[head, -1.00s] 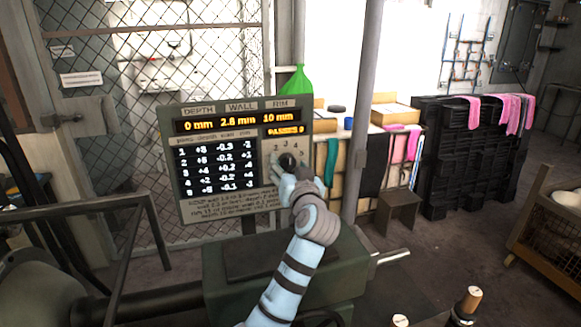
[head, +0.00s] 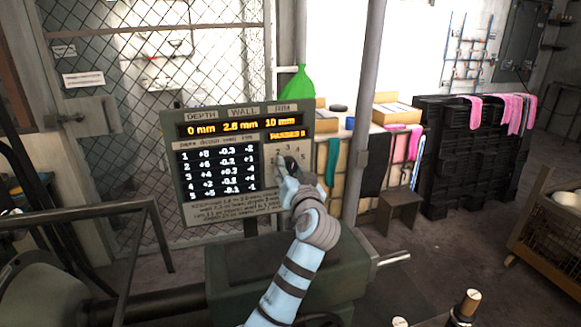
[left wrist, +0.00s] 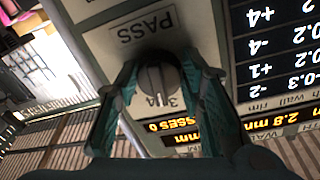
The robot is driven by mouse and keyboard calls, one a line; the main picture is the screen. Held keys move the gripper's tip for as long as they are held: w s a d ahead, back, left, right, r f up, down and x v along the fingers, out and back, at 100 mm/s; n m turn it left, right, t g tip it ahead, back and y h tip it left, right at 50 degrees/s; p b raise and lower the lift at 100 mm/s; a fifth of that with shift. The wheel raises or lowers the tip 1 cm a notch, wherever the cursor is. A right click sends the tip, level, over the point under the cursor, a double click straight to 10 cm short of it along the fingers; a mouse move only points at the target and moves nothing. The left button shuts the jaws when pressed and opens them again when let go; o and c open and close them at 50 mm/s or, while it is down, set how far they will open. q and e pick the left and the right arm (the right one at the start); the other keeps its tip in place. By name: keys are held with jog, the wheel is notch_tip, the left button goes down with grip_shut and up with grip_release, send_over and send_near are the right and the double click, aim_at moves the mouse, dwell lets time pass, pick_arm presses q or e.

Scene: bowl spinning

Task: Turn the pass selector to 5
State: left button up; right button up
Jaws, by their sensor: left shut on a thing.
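The pass selector is a dark round knob (left wrist: 157,80) with a pale pointer line, on the panel face beside the PASS label (left wrist: 143,27). In the left wrist view its line points toward the printed figures near 3 and 4. My left gripper (left wrist: 158,70) has a finger on each side of the knob and is shut on it. In the head view my left gripper (head: 287,166) covers most of the knob, at the right of the control panel (head: 222,114). The passes display (head: 287,135) seems to read 0. My right gripper is not in view.
A green machine housing (head: 235,268) stands below the panel, under my left arm. A grey post (head: 362,110) rises just right of the panel. Black crates (head: 455,165) and a small stool (head: 399,206) stand farther right. A mesh fence (head: 160,85) is behind.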

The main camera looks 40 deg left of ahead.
pick_arm(q)
jog(key=m+p, duration=0.4)
jog(key=p, duration=0.1)
jog(key=m+p, duration=0.2)
jog(key=shift+r+m+p, duration=0.35)
jog(key=shift+m+p, duration=0.05)
jog(key=shift+m+g+p, duration=0.4)
jog(key=shift+m+p, duration=0.2)
jog(key=shift+m, duration=0.3)
jog(key=shift+f+m+p, duration=0.1)
jog(key=shift+m+p, duration=0.2)
jog(key=shift+m, duration=1.5)
jog(key=o, duration=1.2)
jog(key=shift+c, duration=0.2)
jog(key=shift+s+d, duration=0.1)
jog(key=shift+d, duration=0.05)
